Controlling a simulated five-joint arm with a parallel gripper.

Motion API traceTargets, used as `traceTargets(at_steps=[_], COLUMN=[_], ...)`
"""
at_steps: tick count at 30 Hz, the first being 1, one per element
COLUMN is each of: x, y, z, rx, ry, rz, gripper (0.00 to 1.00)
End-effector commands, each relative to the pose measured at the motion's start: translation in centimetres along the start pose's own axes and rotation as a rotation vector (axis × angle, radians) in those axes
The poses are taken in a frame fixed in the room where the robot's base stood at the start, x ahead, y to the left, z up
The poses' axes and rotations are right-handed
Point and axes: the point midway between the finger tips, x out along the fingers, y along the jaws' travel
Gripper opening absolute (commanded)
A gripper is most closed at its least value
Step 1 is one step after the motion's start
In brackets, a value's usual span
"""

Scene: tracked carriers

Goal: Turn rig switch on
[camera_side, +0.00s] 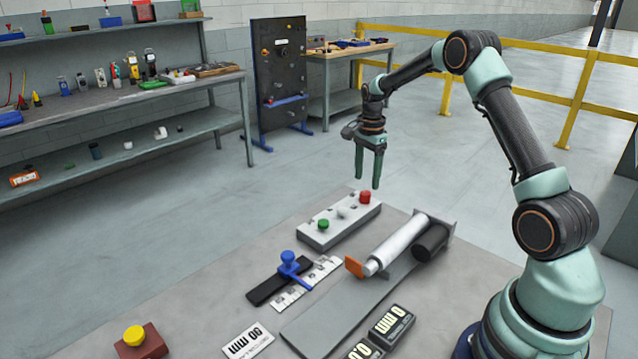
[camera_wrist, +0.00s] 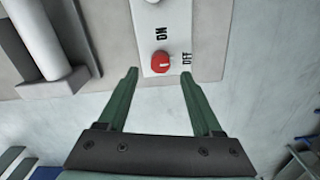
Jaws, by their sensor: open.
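A pale control box (camera_side: 318,240) lies on the grey work table with a green knob (camera_side: 323,224), a white knob (camera_side: 343,212) and a red knob (camera_side: 365,197) in a row. In the wrist view the red knob (camera_wrist: 161,62) shows close up on the box face (camera_wrist: 172,12), near the printed words ON and OFF. I cannot tell which knob is the rig switch. My gripper (camera_side: 367,182) points down above the red-knob end of the box, open and empty. In the wrist view my gripper (camera_wrist: 157,73) has its fingertips apart, either side of the red knob in the picture, with no contact seen.
A white cylinder (camera_side: 398,241) with an orange tip (camera_side: 354,266) lies right of the box beside a dark cylinder (camera_side: 431,241). A blue knob (camera_side: 288,258) on a black slider stands in front. A yellow button (camera_side: 134,335) sits at front left. Number plates (camera_side: 392,325) lie at the front.

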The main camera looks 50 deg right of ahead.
Motion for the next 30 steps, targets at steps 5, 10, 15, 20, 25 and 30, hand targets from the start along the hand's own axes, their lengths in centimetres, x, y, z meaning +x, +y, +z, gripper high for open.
traceTargets(at_steps=[5, 10, 15, 20, 25, 30], x=[2.9, 4.2, 4.6, 4.6, 4.6, 4.6], y=[0.0, 0.0, 0.0, 0.0, 0.0, 0.0], z=[0.0, 0.0, 0.0, 0.0, 0.0, 0.0], rx=[-0.001, -0.001, -0.001, -0.001, -0.001, -0.002], ry=[-0.001, 0.0, 0.0, 0.0, 0.0, 0.0], rz=[0.002, 0.001, 0.0, -0.001, -0.001, 0.0], gripper=[0.67, 0.67, 0.67, 0.67, 0.09, 0.0])
